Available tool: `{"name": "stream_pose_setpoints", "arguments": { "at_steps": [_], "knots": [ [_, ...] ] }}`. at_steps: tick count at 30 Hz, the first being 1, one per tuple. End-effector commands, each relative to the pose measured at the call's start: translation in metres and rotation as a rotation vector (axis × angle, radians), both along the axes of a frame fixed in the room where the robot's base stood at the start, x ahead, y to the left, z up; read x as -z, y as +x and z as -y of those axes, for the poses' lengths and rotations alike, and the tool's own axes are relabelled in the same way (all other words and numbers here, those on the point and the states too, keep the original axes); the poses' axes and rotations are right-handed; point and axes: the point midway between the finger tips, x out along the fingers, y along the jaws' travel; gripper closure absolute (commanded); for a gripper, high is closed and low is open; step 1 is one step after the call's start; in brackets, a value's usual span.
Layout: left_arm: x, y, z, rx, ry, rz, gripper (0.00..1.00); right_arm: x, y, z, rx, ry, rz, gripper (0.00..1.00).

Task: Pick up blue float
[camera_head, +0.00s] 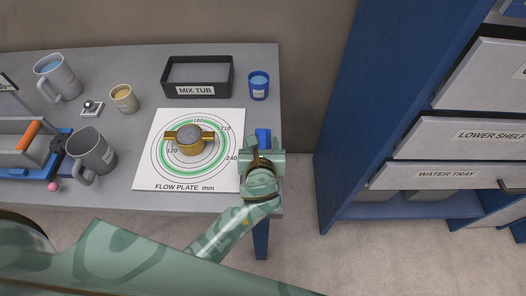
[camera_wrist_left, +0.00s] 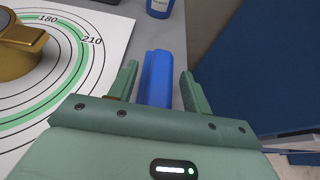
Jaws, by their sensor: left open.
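The blue float (camera_head: 263,135) is a blue block-like piece on the grey table near its right edge, just right of the flow plate sheet. My left gripper (camera_head: 262,150) is over it and hides part of it in the head view. In the left wrist view, the float (camera_wrist_left: 156,76) lies between the two green fingers of my open left gripper (camera_wrist_left: 159,80), with a gap on either side. Its near end is hidden behind the gripper body. My right gripper is not in view.
The flow plate sheet (camera_head: 165,178) bears a brass piece with a grey top (camera_head: 189,139). A blue cup (camera_head: 259,85) and the mix tub (camera_head: 197,90) stand behind. Mugs (camera_head: 91,154) are at left. A blue shelf unit (camera_head: 365,100) stands right, across a floor gap.

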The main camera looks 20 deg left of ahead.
Motion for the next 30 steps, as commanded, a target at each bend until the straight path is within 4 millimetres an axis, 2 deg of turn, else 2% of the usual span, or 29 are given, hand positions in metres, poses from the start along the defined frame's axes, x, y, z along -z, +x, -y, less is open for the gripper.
{"name": "stream_pose_setpoints", "arguments": {
  "at_steps": [4, 5, 9, 10, 18, 22, 27, 30],
  "knots": [
    [-0.002, 0.0, 0.0, 0.0, -0.001, 0.001, 0.51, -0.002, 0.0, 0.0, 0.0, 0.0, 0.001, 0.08],
    [-0.002, 0.0, 0.0, 0.0, -0.001, 0.001, 0.56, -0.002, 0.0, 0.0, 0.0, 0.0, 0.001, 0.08],
    [-0.002, 0.0, 0.0, 0.0, -0.001, 0.001, 0.95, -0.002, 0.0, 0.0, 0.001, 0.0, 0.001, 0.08],
    [-0.002, 0.0, 0.0, 0.0, -0.001, 0.001, 1.0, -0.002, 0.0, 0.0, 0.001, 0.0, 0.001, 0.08],
    [-0.002, 0.0, 0.0, 0.0, -0.001, 0.001, 1.0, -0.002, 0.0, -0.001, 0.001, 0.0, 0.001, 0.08],
    [-0.01, 0.0, 0.0, 0.0, 0.0, 0.003, 1.0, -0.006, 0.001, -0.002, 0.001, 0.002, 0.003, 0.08],
    [-0.038, 0.0, 0.0, -0.001, -0.001, 0.007, 1.0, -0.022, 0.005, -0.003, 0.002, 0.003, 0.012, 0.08],
    [-0.058, -0.015, -0.007, -0.002, -0.001, 0.005, 1.0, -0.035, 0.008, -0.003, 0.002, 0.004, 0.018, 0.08]
  ]
}}
